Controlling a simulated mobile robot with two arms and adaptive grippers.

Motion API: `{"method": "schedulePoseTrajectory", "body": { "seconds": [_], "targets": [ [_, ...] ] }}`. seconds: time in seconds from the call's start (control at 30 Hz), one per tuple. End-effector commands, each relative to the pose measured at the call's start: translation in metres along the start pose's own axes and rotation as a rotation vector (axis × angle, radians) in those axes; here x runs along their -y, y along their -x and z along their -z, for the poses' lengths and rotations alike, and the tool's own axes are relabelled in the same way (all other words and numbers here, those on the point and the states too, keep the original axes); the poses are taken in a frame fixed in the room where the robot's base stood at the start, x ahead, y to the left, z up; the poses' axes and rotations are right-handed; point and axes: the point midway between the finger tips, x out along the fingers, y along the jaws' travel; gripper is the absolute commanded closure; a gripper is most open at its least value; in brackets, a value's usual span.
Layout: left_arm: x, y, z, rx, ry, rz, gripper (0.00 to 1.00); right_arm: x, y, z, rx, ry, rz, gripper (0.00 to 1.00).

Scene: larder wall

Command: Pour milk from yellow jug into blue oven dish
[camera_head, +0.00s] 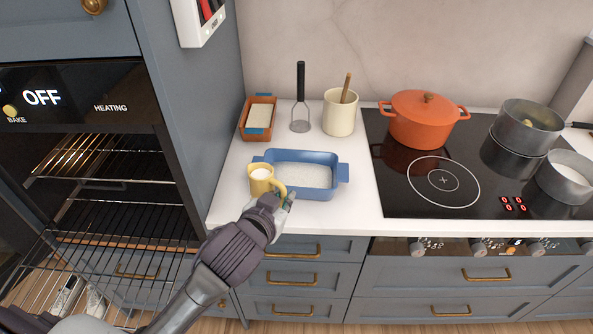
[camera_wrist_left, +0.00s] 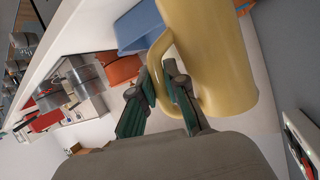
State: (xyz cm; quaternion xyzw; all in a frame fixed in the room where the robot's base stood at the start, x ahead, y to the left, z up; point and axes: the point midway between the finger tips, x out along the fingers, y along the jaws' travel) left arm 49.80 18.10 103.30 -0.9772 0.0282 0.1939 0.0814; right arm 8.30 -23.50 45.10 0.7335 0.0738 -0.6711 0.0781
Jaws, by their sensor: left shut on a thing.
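The yellow jug (camera_head: 261,181) is upright or nearly so, with white milk showing inside its top. It is at the front left corner of the blue oven dish (camera_head: 340,172) and overlaps it in the head view. The dish stands on the white counter and has a pale, whitish inside. My left gripper (camera_head: 283,200) is shut on the handle of the jug; in the left wrist view the fingers (camera_wrist_left: 160,88) are at the handle beside the yellow body (camera_wrist_left: 212,60). I cannot tell whether the jug touches the counter. My right gripper is not in view.
Behind the dish are an orange dish (camera_head: 246,134), a masher (camera_head: 300,110) and a cream crock (camera_head: 340,113). An orange pot (camera_head: 420,122) and steel pans (camera_head: 530,122) stand at the hob (camera_head: 400,190). An open oven with racks (camera_head: 110,250) is at left.

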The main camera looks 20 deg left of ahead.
Motion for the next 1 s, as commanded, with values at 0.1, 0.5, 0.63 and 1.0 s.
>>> {"method": "schedulePoseTrajectory", "body": {
  "seconds": [0.1, 0.5, 0.63, 1.0],
  "targets": [
    [-0.003, -0.02, 0.022, -0.004, -0.013, -0.017, 1.0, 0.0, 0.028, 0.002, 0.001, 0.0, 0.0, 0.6],
    [-0.02, -0.09, 0.06, -0.013, -0.042, -0.085, 1.0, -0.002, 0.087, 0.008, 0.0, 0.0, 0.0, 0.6],
    [-0.027, -0.111, 0.069, -0.018, -0.047, -0.108, 1.0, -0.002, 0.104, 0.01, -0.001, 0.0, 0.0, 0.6],
    [-0.045, -0.155, 0.046, -0.032, -0.052, -0.144, 1.0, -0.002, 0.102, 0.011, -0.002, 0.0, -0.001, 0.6]
  ]
}}
